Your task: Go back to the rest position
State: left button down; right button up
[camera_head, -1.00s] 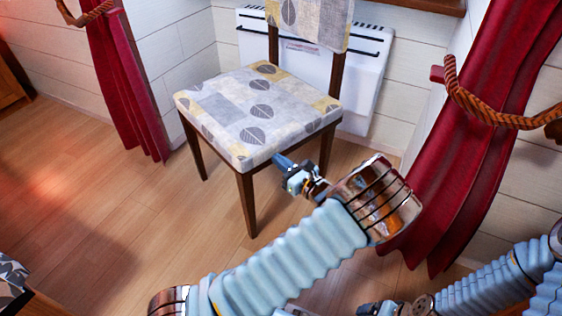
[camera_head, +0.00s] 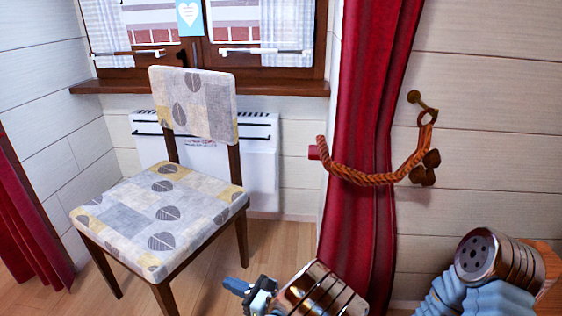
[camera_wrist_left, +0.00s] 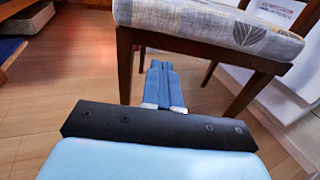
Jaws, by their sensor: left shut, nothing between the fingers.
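My left gripper (camera_head: 237,287) is at the bottom of the head view, in front of and to the right of the chair's front legs. In the left wrist view its two blue fingers (camera_wrist_left: 161,82) lie together with nothing between them. They point toward the space under the chair seat. My right arm (camera_head: 480,270) shows at the lower right of the head view, but its gripper is outside the picture.
A chair (camera_head: 165,215) with a leaf-patterned seat stands before a white heater (camera_head: 262,165) under the window. A red curtain (camera_head: 370,120) with a rope tieback (camera_head: 375,178) hangs to the right. Wooden floor (camera_head: 215,270) is bare between chair and curtain.

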pick_arm(q)
jog(key=s+a+f+n+g+h+p, duration=0.1)
jog(key=s+a+f+n+g+h, duration=0.1)
jog(key=s+a+f+g+h, duration=0.25)
jog(key=s+a+f+n+g+h+p, duration=0.1)
jog(key=s+f+n+g+p, duration=0.15)
jog(key=s+f, duration=0.4)
jog(key=s+d+f+n+g+h+p, duration=0.2)
jog(key=s+d+f+n+g+h, duration=0.25)
jog(key=s+n+h, duration=0.4)
jog(key=w+d+r+n+t+h+p, duration=0.1)
jog(key=d+r+n+t+h+p, duration=0.2)
jog(key=n, duration=0.8)
jog(key=d+t+h, duration=0.2)
jog(key=h, duration=0.1)
jog(key=shift+w+d+r+t+h, duration=0.2)
jog(key=shift+r+t+h, duration=0.1)
jog(key=shift+r+t, duration=0.05)
